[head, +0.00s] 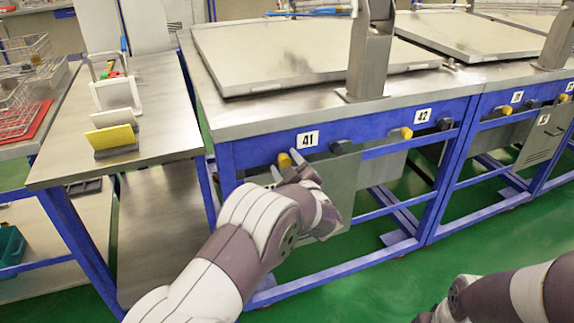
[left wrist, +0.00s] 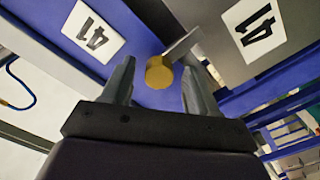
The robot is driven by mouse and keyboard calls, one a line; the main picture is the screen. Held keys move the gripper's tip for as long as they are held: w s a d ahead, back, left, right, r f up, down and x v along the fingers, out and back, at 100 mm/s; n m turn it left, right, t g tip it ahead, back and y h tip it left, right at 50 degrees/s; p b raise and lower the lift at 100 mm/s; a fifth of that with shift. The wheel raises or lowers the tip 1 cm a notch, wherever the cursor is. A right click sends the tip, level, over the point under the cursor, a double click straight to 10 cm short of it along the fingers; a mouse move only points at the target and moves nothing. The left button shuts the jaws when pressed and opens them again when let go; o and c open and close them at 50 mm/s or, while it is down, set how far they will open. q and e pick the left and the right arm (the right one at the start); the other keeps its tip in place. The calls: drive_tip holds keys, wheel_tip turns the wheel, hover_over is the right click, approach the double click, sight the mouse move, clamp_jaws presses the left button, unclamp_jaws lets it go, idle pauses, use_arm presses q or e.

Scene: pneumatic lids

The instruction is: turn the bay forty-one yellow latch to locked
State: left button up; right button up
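The bay forty-one yellow latch (head: 284,160) is on the blue front rail, just below left of the 41 label (head: 307,139). In the left wrist view its round yellow knob (left wrist: 159,74) lies between and slightly beyond my finger tips, with a grey bar slanting up right behind it. My left gripper (left wrist: 160,78) is open, one finger on each side of the knob, with visible gaps. In the head view my left gripper (head: 287,169) is at the latch, partly hidden by my wrist. My right arm shows at the lower right; its gripper is out of frame.
A dark knob (head: 341,147) is right of the latch. Bay 42 has its own yellow latch (head: 406,132) further right. A grey box (head: 370,181) hangs below the rail. A steel side table (head: 160,105) with upright plates stands left. Green floor is open in front.

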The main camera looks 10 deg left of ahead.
use_arm(q)
drive_tip(key=shift+r, duration=0.1)
drive_tip(key=p+v, duration=0.1)
drive_tip(key=v, duration=1.1)
drive_tip(key=shift+s+d+p, duration=0.2)
drive_tip(key=shift+s+p, duration=0.15)
drive_tip(key=shift+p, duration=0.05)
